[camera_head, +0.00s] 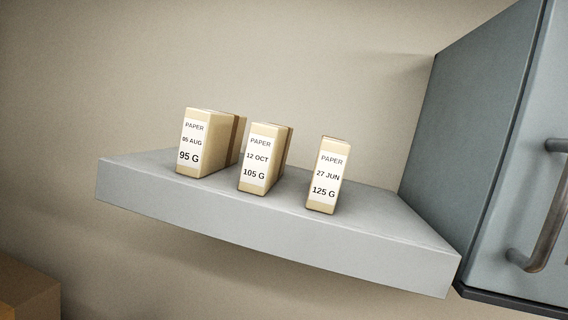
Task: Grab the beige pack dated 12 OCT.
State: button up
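Three beige packs stand upright in a row on a grey shelf (270,235), with white labels facing me. The middle pack (261,131) reads PAPER, 12 OCT, 105 G. The left pack (208,114) reads PAPER, 05 AUG, 95 G. The right pack (334,142) reads PAPER, 27 JUN, 125 G. Small gaps show between the packs from here. My gripper does not show in the camera view, so its opening and its distance from the packs cannot be seen.
A blue-grey cabinet (470,130) with a metal bar handle (540,235) stands at the shelf's right end. A plain wall (290,50) is behind the shelf. A brown box-like thing (25,290) shows at the lower left. The shelf front is unobstructed.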

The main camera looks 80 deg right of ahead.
aim_at(267, 146)
jog(key=z, duration=1.65)
jog(key=k+z, duration=0.25)
jog(key=k+l+z, duration=0.25)
jog(key=k, duration=0.15)
jog(key=i+j+z, duration=0.15)
jog(key=j+z, duration=0.2)
jog(key=j, duration=0.3)
jog(key=i+j+z, duration=0.1)
jog(key=j+z, duration=0.3)
jog(key=j, duration=0.25)
